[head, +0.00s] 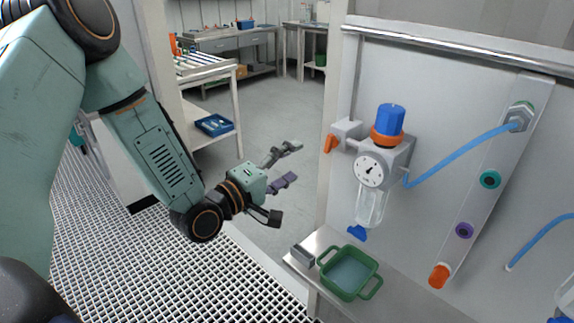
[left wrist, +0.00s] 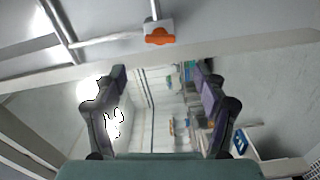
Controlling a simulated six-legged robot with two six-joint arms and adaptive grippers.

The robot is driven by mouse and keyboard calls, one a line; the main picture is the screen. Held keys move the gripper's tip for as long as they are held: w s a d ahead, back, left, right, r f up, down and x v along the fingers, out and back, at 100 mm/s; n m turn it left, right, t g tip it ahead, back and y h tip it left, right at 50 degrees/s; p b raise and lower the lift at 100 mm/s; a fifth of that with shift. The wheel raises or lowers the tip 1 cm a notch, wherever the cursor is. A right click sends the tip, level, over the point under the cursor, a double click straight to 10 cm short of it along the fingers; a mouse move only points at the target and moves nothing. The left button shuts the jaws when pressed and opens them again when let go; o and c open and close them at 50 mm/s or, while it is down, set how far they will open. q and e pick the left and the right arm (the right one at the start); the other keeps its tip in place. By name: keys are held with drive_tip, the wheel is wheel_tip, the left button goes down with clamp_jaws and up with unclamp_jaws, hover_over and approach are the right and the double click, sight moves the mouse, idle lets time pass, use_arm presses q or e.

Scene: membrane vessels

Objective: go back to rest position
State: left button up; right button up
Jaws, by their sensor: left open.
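My left gripper (head: 282,183) is open and empty in the head view. It is held in the air left of the wall panel, with its fingers spread and pointing right. In the left wrist view its two fingers (left wrist: 162,92) stand wide apart with nothing between them. The left arm comes in from the left, bent down and toward the panel. My right gripper is in neither view.
The panel carries a regulator with a gauge (head: 372,169), a blue knob (head: 390,119) and an orange valve handle (head: 333,143). Below, a green tray (head: 351,274) sits on a metal shelf (head: 400,306). A cart (head: 207,71) and benches stand behind; the floor between is clear.

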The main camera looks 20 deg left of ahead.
use_arm(q)
drive_tip(key=shift+s, duration=0.35)
drive_tip(key=shift+a, duration=0.1)
drive_tip(key=s+f+m+g+y+b, duration=0.2)
drive_tip(key=s+f+m+g, duration=0.3)
drive_tip(key=f, duration=0.6)
drive_tip(key=s+f+m+g+y+b, duration=0.2)
drive_tip(key=s+f+m+g, duration=0.15)
drive_tip(key=s+f, duration=0.6)
drive_tip(key=s+d+f+m+g+y+b, duration=0.1)
drive_tip(key=s+f+g+b, duration=0.7)
drive_tip(key=s+f, duration=1.3)
drive_tip(key=shift+s+d+m+y+b, duration=0.15)
drive_tip(key=shift+d+m+y+b, duration=0.15)
drive_tip(key=shift+m+y, duration=0.6)
